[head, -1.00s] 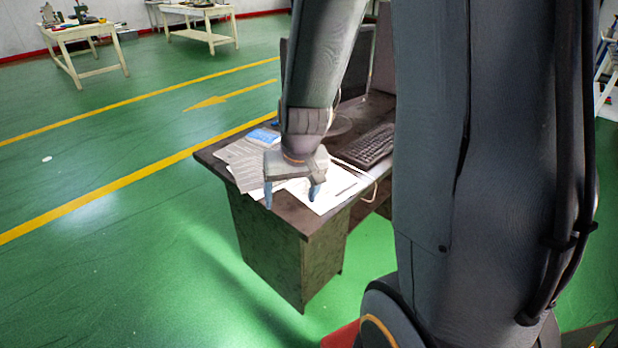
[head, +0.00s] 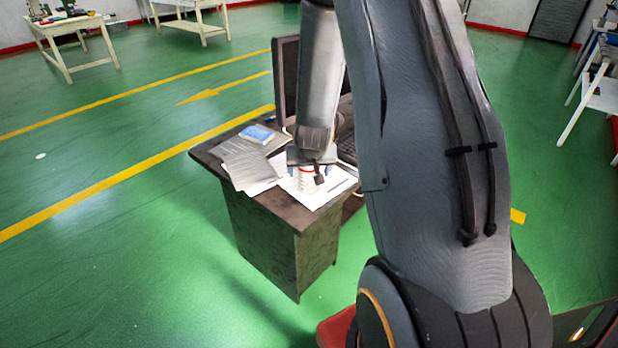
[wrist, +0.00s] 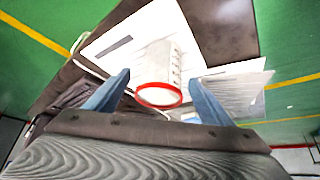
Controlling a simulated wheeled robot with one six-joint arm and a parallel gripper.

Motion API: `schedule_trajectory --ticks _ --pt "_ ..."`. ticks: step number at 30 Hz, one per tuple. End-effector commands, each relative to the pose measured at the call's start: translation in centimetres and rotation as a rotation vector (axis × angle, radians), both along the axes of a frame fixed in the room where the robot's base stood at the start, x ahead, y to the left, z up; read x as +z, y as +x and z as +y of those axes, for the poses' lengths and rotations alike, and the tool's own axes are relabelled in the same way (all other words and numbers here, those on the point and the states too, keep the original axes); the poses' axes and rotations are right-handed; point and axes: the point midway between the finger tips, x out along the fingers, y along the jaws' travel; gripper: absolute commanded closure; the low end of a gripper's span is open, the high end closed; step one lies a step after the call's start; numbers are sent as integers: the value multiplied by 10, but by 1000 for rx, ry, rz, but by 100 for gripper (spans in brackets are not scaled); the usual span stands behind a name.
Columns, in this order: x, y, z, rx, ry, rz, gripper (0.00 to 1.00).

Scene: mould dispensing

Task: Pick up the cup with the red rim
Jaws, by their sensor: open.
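The cup with the red rim (wrist: 158,72) is white and stands on papers on the dark desk (head: 285,207). In the wrist view its red rim faces the camera, between and slightly beyond my two blue fingertips. My gripper (wrist: 155,88) is open, with one finger on each side of the cup and a visible gap to each. In the head view my gripper (head: 313,178) is over the desk's near end, and the cup (head: 305,180) shows partly below it, the rest hidden by the gripper.
Printed papers (head: 248,165) and a blue item (head: 257,134) lie left of the gripper on the desk. A dark monitor (head: 285,80) stands behind. A keyboard (head: 346,145) is mostly hidden by my arm. Green floor is clear left of the desk.

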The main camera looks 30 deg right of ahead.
Motion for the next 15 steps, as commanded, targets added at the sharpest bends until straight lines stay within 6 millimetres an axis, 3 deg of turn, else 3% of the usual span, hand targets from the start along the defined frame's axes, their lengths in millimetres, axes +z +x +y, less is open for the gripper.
schedule_trajectory --ticks 6,15 --pt "-21 10 -5 0 1 2 25" --pt "-27 14 -6 1 1 0 25"
